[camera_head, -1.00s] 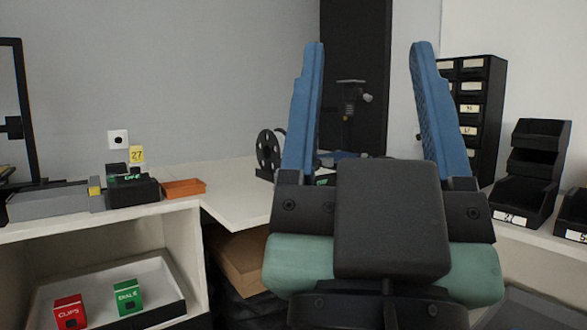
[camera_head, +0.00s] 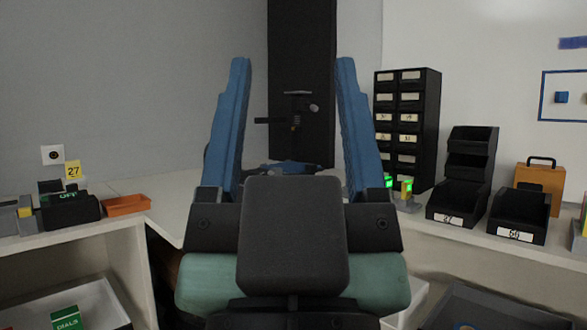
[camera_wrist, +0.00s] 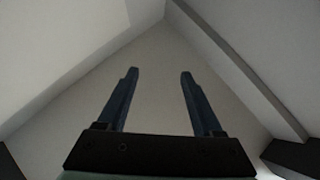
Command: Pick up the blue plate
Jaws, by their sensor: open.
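My gripper (camera_head: 293,64) is raised in front of the head camera, its two blue fingers wide apart with nothing between them. It also shows open and empty in the wrist view (camera_wrist: 158,75), pointing towards bare wall and ceiling surfaces. No clear blue plate shows. A small flat blue thing (camera_head: 292,167) lies at the back of the white corner table, seen between the fingers and partly hidden by my gripper. I cannot tell whether it is the plate. A dark upright device (camera_head: 297,108) stands by it.
A black drawer cabinet (camera_head: 407,125), black bins (camera_head: 463,195) and an orange case (camera_head: 540,183) stand on the right counter. An orange tray (camera_head: 126,205) and a black box (camera_head: 70,211) are on the left counter. A green box (camera_head: 66,319) is on the shelf below.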

